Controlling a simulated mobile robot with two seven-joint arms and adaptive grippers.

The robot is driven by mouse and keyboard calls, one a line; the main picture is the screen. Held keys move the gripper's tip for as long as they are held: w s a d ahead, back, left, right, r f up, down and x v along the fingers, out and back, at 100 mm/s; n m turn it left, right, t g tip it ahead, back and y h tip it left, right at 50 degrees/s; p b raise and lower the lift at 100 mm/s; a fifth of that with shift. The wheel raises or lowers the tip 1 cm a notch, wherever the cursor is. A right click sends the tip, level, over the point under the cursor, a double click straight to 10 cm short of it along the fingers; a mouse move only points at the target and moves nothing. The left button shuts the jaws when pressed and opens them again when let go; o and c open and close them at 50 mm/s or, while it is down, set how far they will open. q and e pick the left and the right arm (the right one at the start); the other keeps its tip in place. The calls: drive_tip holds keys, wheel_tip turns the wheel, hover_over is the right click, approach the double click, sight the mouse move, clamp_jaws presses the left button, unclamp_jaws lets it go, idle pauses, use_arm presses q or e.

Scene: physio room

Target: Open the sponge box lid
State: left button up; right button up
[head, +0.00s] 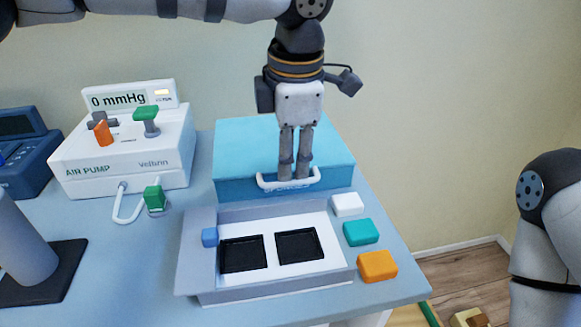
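The sponge box (240,150) is a teal box at the back of the table, with its lid down. A white handle (266,184) stands out from its front, over partly hidden lettering. My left gripper (295,172) points straight down at the handle. Its two fingers are close together, with their tips just behind the handle's front bar, apparently inside the loop; whether they touch it I cannot tell. Nothing shows between the fingers. My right gripper is out of view; only part of my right arm shows at the right edge.
A white tray (325,230) with two black recesses stands in front of the box. White (347,204), teal (361,232) and orange (377,266) blocks lie to its right. An air pump (125,160) stands left.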

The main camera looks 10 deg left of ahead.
sight(290, 183)
use_arm(q)
drive_tip(key=shift+w+a+f, duration=0.1)
drive_tip(key=shift+w+f, duration=0.15)
drive_tip(key=shift+f, duration=0.8)
drive_tip(key=shift+w+f, duration=0.2)
drive_tip(key=shift+f, duration=0.8)
clamp_jaws()
drive_tip(key=shift+r, duration=0.1)
drive_tip(key=shift+w+r, duration=0.2)
drive_tip(key=shift+r, duration=0.4)
drive_tip(key=c, duration=0.6)
unclamp_jaws()
drive_tip(key=shift+g, duration=0.6)
drive_tip(key=w+r, duration=0.1)
drive_tip(key=r, duration=0.4)
drive_tip(key=w+a+r, duration=0.1)
drive_tip(key=r, duration=0.2)
drive_tip(key=shift+w+r+b, duration=0.2)
drive_tip(key=shift+w+b, duration=0.1)
drive_tip(key=shift+b, duration=0.1)
drive_tip(key=o, duration=0.6)
drive_tip(key=shift+w, duration=0.15)
drive_tip(key=shift+r, duration=0.15)
